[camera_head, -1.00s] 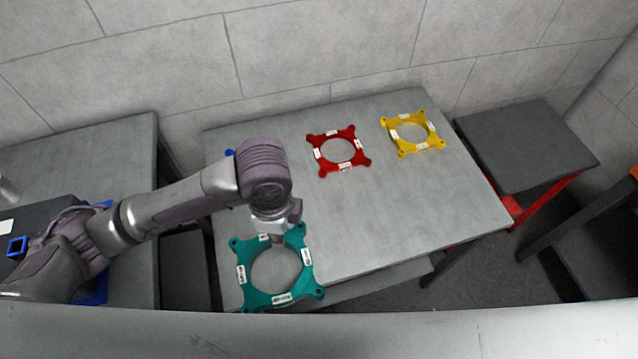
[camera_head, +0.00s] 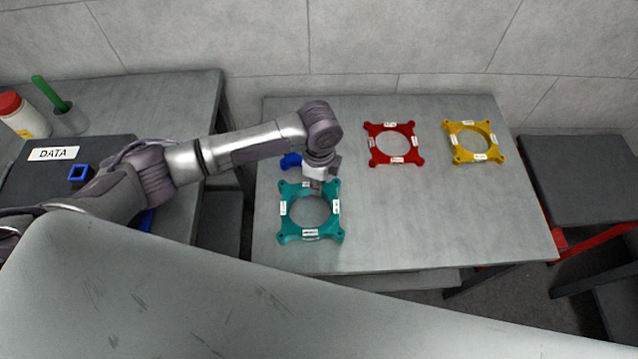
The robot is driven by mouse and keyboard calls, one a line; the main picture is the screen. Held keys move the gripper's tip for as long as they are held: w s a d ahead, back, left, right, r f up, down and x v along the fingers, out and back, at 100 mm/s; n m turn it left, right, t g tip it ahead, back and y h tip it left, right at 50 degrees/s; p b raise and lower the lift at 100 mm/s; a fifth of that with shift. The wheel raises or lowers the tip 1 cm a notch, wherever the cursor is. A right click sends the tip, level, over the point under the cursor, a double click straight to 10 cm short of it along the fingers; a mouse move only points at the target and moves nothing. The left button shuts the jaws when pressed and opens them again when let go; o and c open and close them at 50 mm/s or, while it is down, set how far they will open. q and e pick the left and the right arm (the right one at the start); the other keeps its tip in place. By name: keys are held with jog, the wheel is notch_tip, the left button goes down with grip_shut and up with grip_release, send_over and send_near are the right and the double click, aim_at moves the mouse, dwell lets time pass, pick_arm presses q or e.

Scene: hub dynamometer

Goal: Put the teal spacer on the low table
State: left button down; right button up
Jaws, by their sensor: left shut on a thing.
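The teal spacer (camera_head: 291,230) is a square ring with lobed corners and white labels. My left gripper (camera_head: 317,185) is shut on its far edge, near the top of the ring. The spacer shows over the left part of a grey table (camera_head: 430,220); whether it touches the top or hangs just above, I cannot tell. A lower dark grey table (camera_head: 575,180) with a red frame stands to the right. My right gripper is not in view.
A red spacer (camera_head: 374,145) and a yellow spacer (camera_head: 457,146) lie on the grey table. A blue thing (camera_head: 290,161) is partly hidden behind my left gripper. A side table at left holds a bottle (camera_head: 28,120) and a green-handled tool (camera_head: 50,94). The grey table's front right is clear.

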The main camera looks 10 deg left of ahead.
pick_arm(q)
jog(key=shift+f, duration=0.65)
jog(key=c, duration=1.1)
grip_release()
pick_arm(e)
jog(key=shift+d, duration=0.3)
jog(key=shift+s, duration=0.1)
pick_arm(q)
notch_tip(320, 180, up, 12)
jog(key=shift+r, duration=0.1)
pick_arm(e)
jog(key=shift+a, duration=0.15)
